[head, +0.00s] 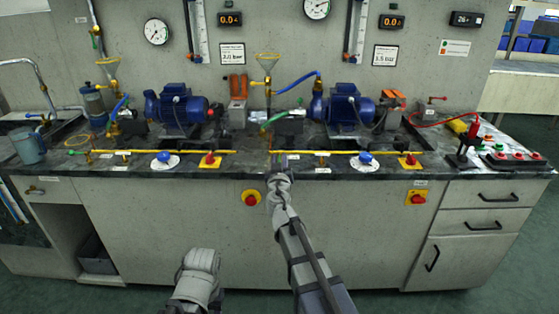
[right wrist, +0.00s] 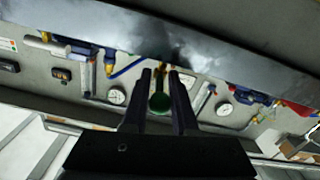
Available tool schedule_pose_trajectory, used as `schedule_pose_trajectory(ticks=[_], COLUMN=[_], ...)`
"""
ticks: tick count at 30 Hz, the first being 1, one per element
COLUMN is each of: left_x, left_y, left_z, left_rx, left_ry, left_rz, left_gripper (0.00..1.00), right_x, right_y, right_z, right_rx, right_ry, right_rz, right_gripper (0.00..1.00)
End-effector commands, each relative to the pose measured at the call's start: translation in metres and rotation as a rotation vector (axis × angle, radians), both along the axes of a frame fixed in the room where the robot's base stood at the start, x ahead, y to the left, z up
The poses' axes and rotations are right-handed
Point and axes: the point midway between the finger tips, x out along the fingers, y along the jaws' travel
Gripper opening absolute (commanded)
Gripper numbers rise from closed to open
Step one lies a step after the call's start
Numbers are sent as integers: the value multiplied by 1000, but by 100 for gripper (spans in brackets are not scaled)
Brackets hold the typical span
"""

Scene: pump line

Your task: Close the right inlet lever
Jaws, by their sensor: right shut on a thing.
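My right gripper (head: 279,168) is at the bench's front edge, at the left end of the right line's yellow pipe (head: 330,153). In the right wrist view its two dark fingers (right wrist: 161,85) stand on either side of a green lever handle (right wrist: 160,104) and are shut on it. A bit of yellow fitting shows beyond the handle. In the head view the gripper hides most of this lever, so I cannot tell its angle to the pipe.
A blue knob (head: 365,157) and a red knob (head: 408,159) sit along the right pipe. The left line (head: 130,153) has similar knobs. Two blue pumps (head: 183,108) stand behind. The floor in front is clear.

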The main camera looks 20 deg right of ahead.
Motion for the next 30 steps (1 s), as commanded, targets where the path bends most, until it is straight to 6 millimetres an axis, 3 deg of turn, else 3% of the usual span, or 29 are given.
schedule_pose_trajectory(ticks=[17,30], left_x=[0,0], left_y=[0,0], left_z=[0,0], left_rx=[0,0], left_ry=[0,0], left_rz=[0,0], left_gripper=[50,50], right_x=[2,13], right_y=[5,17], right_z=[0,0], right_rx=[0,0], right_ry=[0,0], right_rz=[-82,-464], right_gripper=[0,0])
